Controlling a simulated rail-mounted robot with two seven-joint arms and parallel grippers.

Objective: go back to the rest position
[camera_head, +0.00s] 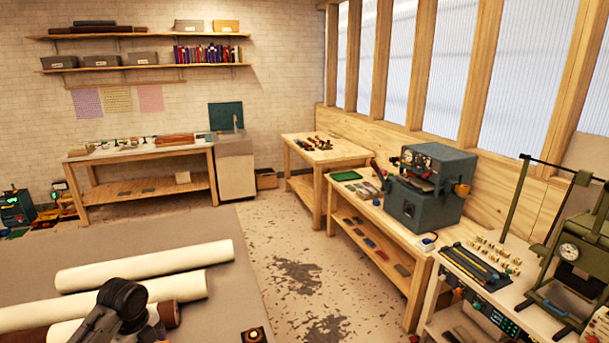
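Several pale foil rolls lie on a grey surface at the lower left. The far roll (145,266) lies clear of the arm. A second roll (50,313) lies in front of it, nearly parallel, and part of it is hidden behind a dark arm link of mine. A third roll (62,331) lies nearer, mostly hidden by the same link and the frame edge. A brown roll end (168,314) shows just right of the link. I cannot make out the fingers of either gripper.
A small dark box (254,335) stands at the grey surface's (228,301) right edge. A wooden bench (408,258) with a grey-green machine (429,188) and a green press (571,252) line the right side. Another workbench (140,153) stands at the back wall.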

